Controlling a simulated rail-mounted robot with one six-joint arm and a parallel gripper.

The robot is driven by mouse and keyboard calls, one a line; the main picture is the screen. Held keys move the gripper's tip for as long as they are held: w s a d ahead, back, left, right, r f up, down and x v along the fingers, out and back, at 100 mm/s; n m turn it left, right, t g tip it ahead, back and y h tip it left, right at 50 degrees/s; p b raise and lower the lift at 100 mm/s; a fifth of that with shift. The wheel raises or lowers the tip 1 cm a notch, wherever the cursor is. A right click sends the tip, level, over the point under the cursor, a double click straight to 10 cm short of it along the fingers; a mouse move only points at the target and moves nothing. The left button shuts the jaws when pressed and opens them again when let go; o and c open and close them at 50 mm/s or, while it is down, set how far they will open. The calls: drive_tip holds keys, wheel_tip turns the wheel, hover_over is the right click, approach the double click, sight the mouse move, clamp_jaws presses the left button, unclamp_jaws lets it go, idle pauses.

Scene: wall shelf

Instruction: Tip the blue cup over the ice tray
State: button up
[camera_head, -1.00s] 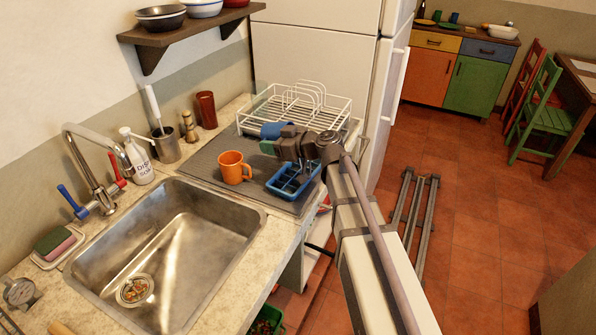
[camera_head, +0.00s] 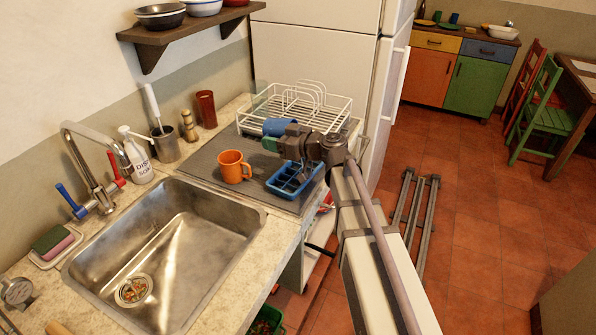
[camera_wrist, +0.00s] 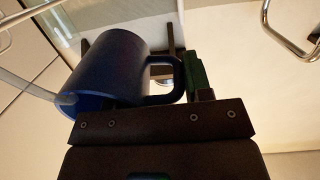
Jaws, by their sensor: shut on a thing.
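The blue cup (camera_head: 279,127) is held above the counter, in front of the white rack and a little above and behind the blue ice tray (camera_head: 281,189). My gripper (camera_head: 272,144) is shut on it, at the handle side. In the wrist view the cup (camera_wrist: 118,62) lies on its side with its mouth toward the lower left, and its handle reaches toward my gripper's fingers (camera_wrist: 183,85). The ice tray lies on the grey mat, partly hidden by my wrist. Its contents cannot be made out.
An orange mug (camera_head: 233,166) stands on the grey mat (camera_head: 213,160), left of the tray. The white dish rack (camera_head: 330,115) is behind the cup. The sink (camera_head: 165,245) is at the front left. A red tumbler (camera_head: 206,109) stands near the wall.

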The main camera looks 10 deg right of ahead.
drive_tip(key=shift+s+d+r+t+y+b, duration=0.15)
drive_tip(key=shift+t+y+b, duration=0.2)
drive_tip(key=shift+b, duration=0.25)
drive_tip(key=shift+r, duration=0.1)
